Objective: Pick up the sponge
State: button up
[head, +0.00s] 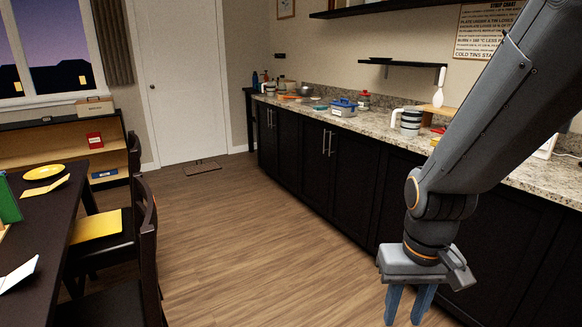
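My gripper (407,306) hangs at the lower right, pointing down over the wood floor in front of the dark cabinets. Its two blue fingers are apart with nothing seen between them; their tips are near the bottom edge of the picture. I cannot make out the sponge for certain. Small items lie on the granite counter (375,121), among them a flat teal piece (320,107) and an orange-red piece (437,131), too small to identify. My gripper is well apart from them. My arm hides part of the counter at the right.
The counter holds a blue-and-white box (343,107), a striped pitcher (409,121), a metal bowl (305,91) and bottles. A dark table (40,232) with chairs (147,255) stands at the left. The floor (235,230) between is mostly clear. A small mat (203,168) lies near the door.

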aim_at(321, 108)
jog(key=u, duration=0.7)
jog(key=i, duration=1.8)
jog(key=u, duration=0.35)
jog(key=i, duration=1.7)
jog(key=z, duration=0.9)
jog(key=i, duration=1.1)
jog(key=z, duration=0.9)
